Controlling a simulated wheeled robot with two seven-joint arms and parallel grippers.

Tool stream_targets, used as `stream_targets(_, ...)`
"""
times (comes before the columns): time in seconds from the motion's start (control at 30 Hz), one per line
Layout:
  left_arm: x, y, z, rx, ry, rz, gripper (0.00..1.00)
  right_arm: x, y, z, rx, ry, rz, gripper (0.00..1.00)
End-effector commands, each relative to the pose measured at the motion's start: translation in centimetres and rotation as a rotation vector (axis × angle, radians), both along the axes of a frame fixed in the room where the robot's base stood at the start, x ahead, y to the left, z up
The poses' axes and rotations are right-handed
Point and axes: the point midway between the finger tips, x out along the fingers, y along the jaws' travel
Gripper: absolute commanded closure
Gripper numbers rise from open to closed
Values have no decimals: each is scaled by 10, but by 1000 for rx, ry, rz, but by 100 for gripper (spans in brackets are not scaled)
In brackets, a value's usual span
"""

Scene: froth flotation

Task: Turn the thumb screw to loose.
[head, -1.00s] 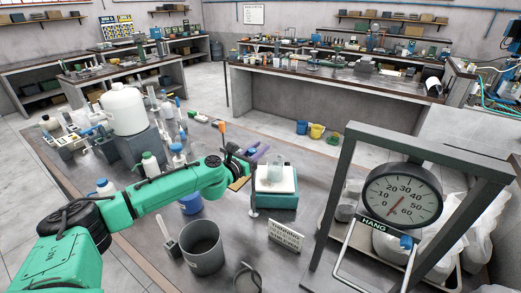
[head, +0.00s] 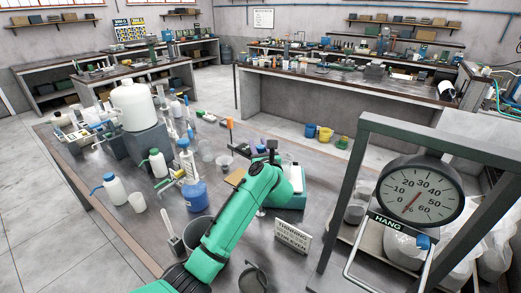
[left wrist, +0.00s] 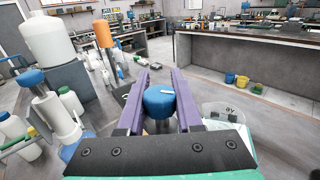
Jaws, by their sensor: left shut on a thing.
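The thumb screw (left wrist: 158,102) is a round blue knob with a short white mark on top, in the middle of the left wrist view. It sits between the two purple fingers of my left gripper (left wrist: 160,92), which is shut on it. The white mark points roughly to the right in that view. In the head view my left gripper (head: 272,148) is mostly hidden behind my own green arm, near the teal balance, and I cannot make out the thumb screw there. My right gripper is not in view.
A wash bottle with blue liquid (head: 195,194), a white jug (head: 132,105) and several bottles stand left of my arm. A grey bucket (head: 192,232) and a small sign (head: 291,237) are in front. The hanging scale's dial (head: 420,192) and frame stand at the right.

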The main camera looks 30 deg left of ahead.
Motion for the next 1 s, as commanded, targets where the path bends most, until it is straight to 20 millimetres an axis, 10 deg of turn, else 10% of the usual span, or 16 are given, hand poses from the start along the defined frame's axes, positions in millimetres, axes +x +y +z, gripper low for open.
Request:
stream_targets(0.77,-2,4,7,8,-13,124,100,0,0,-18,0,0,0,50)
stream_targets(0.8,-2,4,7,8,-13,124,62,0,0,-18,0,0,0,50)
stream_targets(0.87,-2,4,7,8,-13,123,39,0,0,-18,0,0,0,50)
stream_targets(1.0,-2,3,5,6,-9,123,36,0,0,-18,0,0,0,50)
